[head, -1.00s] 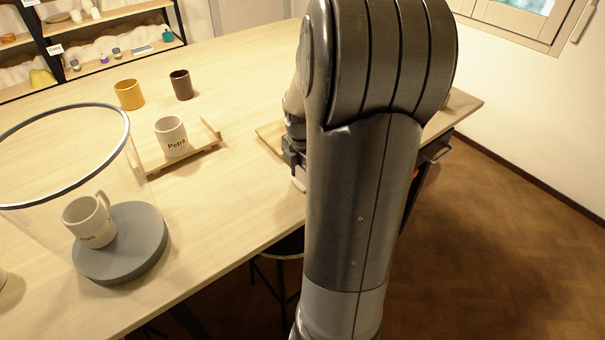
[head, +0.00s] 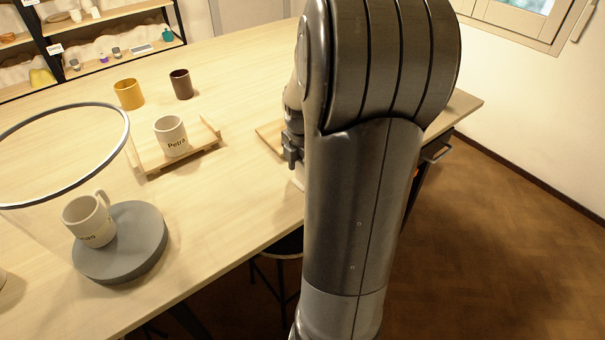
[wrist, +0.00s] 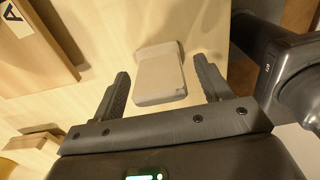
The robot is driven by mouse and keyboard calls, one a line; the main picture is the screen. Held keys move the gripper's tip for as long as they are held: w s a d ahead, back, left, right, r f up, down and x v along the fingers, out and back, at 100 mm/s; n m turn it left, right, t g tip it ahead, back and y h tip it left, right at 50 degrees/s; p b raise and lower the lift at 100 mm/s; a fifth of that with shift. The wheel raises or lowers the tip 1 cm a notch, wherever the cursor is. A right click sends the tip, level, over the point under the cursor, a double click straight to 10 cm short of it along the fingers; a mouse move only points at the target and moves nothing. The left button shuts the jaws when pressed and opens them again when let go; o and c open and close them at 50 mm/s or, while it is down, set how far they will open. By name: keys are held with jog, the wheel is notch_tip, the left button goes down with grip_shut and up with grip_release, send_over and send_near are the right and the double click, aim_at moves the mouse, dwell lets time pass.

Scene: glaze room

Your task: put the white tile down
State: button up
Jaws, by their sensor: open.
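The white tile (wrist: 160,82) shows in the wrist view as a pale, flat, rounded block lying on the light wooden table, with a second pale section at its far end. My gripper (wrist: 160,72) is open, with one finger on each side of the tile and a visible gap to both. In the head view my gripper (head: 291,150) is partly hidden behind my arm. A small pale edge (head: 297,180) shows below it at the table; most of that thing is hidden.
A wooden tray (head: 205,145) holds a mug labelled Petra (head: 171,134). A yellow mug (head: 129,94) and a brown mug (head: 181,84) stand behind it. A grey round stand (head: 140,250) with another mug is at the left. A wooden board (head: 268,135) lies beside my gripper.

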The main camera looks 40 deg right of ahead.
notch_tip(320, 180, up, 10)
jog(key=shift+f, duration=0.1)
jog(key=shift+a+r, duration=0.25)
jog(key=shift+r, duration=0.3)
jog(key=s+a+r+m+t, duration=0.2)
jog(key=s+a+m, duration=0.4)
jog(key=a+m, duration=0.3)
jog(key=s+a+r+m+t, duration=0.2)
jog(key=s+a+m, duration=0.4)
jog(key=a+m, duration=0.3)
jog(key=a+t, duration=0.1)
jog(key=a, duration=0.3)
jog(key=shift+t, duration=0.3)
